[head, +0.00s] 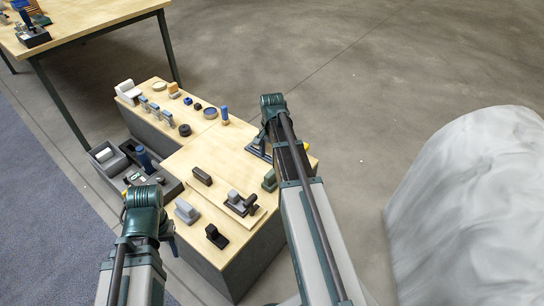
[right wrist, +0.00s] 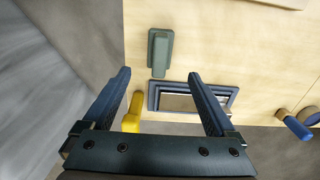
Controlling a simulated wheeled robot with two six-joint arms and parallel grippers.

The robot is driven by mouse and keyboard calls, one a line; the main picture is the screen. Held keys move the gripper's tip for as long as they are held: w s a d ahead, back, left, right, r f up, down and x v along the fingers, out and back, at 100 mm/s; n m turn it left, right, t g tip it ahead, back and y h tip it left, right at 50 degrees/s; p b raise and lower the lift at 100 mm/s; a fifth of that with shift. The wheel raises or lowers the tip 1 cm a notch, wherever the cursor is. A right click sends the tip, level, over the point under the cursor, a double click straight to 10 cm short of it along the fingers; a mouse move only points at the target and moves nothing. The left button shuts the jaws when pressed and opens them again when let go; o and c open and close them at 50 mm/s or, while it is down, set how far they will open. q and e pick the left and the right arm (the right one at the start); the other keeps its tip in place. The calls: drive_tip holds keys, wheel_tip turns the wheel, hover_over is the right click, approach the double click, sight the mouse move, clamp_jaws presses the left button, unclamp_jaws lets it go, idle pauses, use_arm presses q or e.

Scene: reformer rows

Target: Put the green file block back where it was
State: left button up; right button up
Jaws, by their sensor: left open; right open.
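A green block (right wrist: 160,52), which I take to be the file block, rests on the light wooden top in the right wrist view. It also shows in the head view (head: 269,181), near the right edge of the bench and partly beside my right arm. My right gripper (right wrist: 159,76) is open and empty above the bench, its fingertips spread to either side of the block's near end. I cannot tell the height between them. My left gripper (head: 171,240) is open at the bench's left side, apart from the green block, its fingers mostly hidden.
A blue-framed tray (right wrist: 152,97) and a yellow piece (right wrist: 133,112) lie near the green block. A blue cylinder (head: 224,115), a dark block (head: 202,176) and several small items stand on the bench. A pale draped mass (head: 470,210) stands at the right.

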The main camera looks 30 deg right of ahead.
drive_tip(key=shift+r, duration=0.35)
drive_tip(key=s+a+n, duration=0.5)
drive_tip(key=a, duration=0.5)
drive_tip(key=s+a+n, duration=0.6)
drive_tip(key=a, duration=0.4)
drive_tip(key=s+a+n+h, duration=0.1)
drive_tip(key=s+a+n, duration=0.4)
drive_tip(key=a, duration=0.5)
drive_tip(key=shift+s+a+n, duration=0.25)
drive_tip(key=shift+n, duration=0.45)
wheel_tip(320, 180, up, 26)
drive_tip(key=p, duration=2.6)
drive_tip(key=shift+d, duration=0.1)
